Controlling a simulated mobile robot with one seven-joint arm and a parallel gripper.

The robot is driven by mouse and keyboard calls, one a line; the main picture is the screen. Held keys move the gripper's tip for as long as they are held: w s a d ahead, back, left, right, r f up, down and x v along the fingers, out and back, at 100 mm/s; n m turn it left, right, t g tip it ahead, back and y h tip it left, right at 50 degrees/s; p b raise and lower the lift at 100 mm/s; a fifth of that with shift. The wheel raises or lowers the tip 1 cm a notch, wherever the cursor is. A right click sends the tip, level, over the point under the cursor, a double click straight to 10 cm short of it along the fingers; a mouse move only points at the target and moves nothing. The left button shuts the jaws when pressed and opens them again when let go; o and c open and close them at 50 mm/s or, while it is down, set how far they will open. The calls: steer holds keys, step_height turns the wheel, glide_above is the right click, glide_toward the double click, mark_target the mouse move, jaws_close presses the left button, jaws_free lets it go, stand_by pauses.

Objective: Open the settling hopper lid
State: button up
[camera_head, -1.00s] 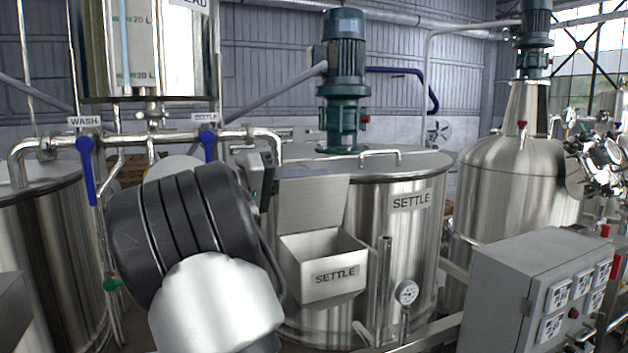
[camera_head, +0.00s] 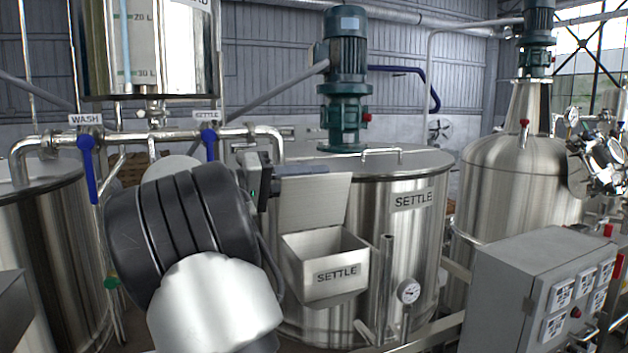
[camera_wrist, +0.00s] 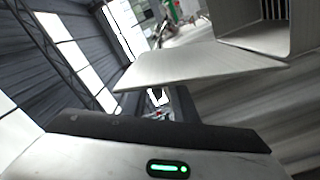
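The settling hopper (camera_head: 327,284) is a square steel box marked SETTLE on the front of the settle tank. Its mouth is uncovered. Its lid (camera_head: 316,207) is a flat steel plate that stands raised at the hopper's back edge. In the wrist view the lid (camera_wrist: 200,68) juts out from the hopper (camera_wrist: 268,38). My gripper (camera_head: 310,169) is at the lid's upper edge, with a dark finger along it. In the wrist view my gripper (camera_wrist: 172,100) is just beside the lid's edge; I cannot tell if they touch. Its finger gap is not clear.
The settle tank (camera_head: 415,235) with a green motor (camera_head: 345,80) stands behind the hopper. Pipes with blue valve handles (camera_head: 208,145) run at the left. A thermometer (camera_head: 408,291) and an upright pipe are right of the hopper. A grey control box (camera_head: 500,290) stands at the right front.

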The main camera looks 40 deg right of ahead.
steer(key=b+v, duration=0.1)
steer(key=v, duration=1.6)
steer(key=shift+s+d+f, duration=0.1)
steer(key=shift+s, duration=0.1)
